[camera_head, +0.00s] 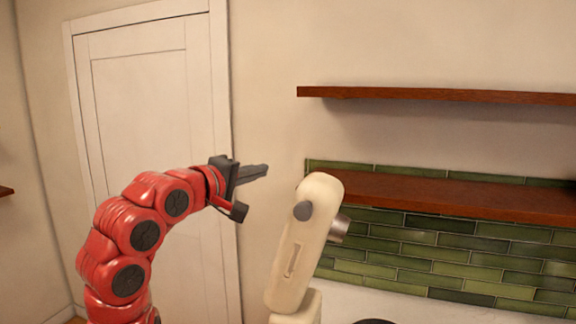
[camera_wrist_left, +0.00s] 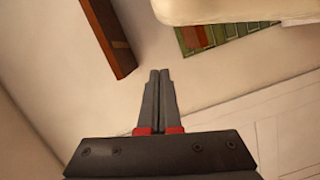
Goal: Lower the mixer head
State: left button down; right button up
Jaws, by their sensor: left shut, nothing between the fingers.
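The cream stand mixer's head (camera_head: 304,245) is tilted up steeply in the head view, with a grey knob on its side and a metal hub near its top right. Its lower body is mostly cut off by the bottom edge. My left gripper (camera_head: 266,171) is just left of and slightly above the top of the head, apart from it, with its fingers pointing right. In the left wrist view its fingers (camera_wrist_left: 159,75) are together with nothing between them. A cream rounded part of the mixer head (camera_wrist_left: 225,8) fills the top right there. My right gripper is not in view.
Two brown wooden shelves, an upper one (camera_head: 430,95) and a lower one (camera_head: 450,194), run along the wall to the right. Green tiles (camera_head: 430,255) cover the wall below. A white door (camera_head: 150,100) stands behind my left arm. The air above the mixer head is clear.

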pick_arm(q)
jog(key=w+d+p, duration=0.1)
jog(key=d+p, duration=0.1)
jog(key=w+d+p, duration=0.1)
jog(key=d, duration=0.1)
jog(key=w+d+f+p, duration=0.1)
jog(key=w+d+p, duration=0.1)
jog(key=shift+d+f+p, duration=0.1)
jog(key=shift+d+p, duration=0.05)
jog(key=shift+p, duration=0.15)
jog(key=shift+d+f, duration=0.25)
